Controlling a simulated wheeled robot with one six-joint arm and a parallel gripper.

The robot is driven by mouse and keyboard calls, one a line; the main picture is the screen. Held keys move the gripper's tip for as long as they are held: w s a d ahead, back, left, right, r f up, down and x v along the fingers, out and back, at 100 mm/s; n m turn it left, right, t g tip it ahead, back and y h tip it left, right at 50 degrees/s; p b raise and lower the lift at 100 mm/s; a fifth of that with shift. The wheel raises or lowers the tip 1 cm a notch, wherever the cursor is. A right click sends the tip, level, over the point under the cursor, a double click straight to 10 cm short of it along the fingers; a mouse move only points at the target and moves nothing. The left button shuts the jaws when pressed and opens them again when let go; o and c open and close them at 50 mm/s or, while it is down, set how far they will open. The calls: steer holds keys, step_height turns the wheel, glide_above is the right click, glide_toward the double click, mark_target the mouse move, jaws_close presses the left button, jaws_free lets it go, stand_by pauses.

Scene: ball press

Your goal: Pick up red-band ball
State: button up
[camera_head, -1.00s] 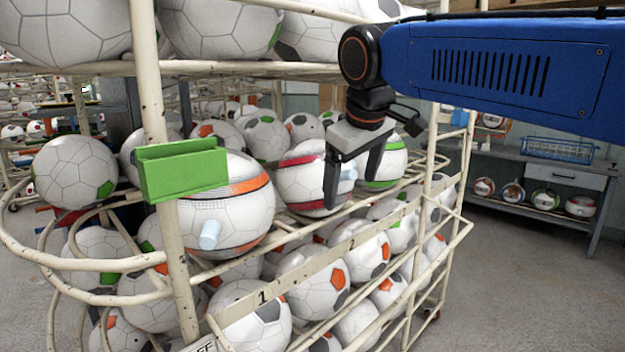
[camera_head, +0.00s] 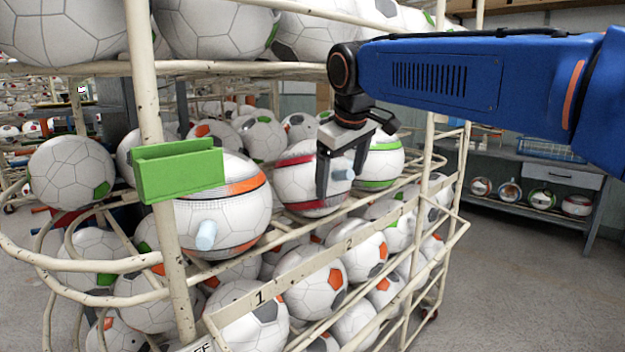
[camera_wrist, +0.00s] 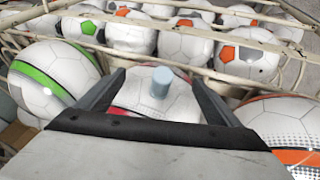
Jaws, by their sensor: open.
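The red-band ball (camera_head: 300,185) is white with red bands and rests on the rack's middle shelf, between the orange-band and green-band balls. A pale blue cylindrical peg (camera_head: 342,174) sticks out from its front. My gripper (camera_head: 341,184) is open in front of this ball, its fingers pointing down around the peg and hiding part of the ball. In the wrist view the ball (camera_wrist: 180,99) and its peg (camera_wrist: 161,82) show between my two open fingers (camera_wrist: 160,92). I cannot tell whether a finger touches the peg.
The orange-band ball (camera_head: 232,222) with its own peg (camera_head: 206,235) sits left, and the green-band ball (camera_head: 383,165) right. Cream rack bars run above and below. A green holder (camera_head: 180,170) hangs on the left post. The floor at right is clear.

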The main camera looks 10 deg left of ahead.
mark_target(341, 160)
jaws_close()
stand_by(0.4)
steer(key=shift+r, duration=1.75)
steer(key=s+d, duration=0.4)
steer(key=s, duration=1.3)
steer(key=shift+s, duration=0.15)
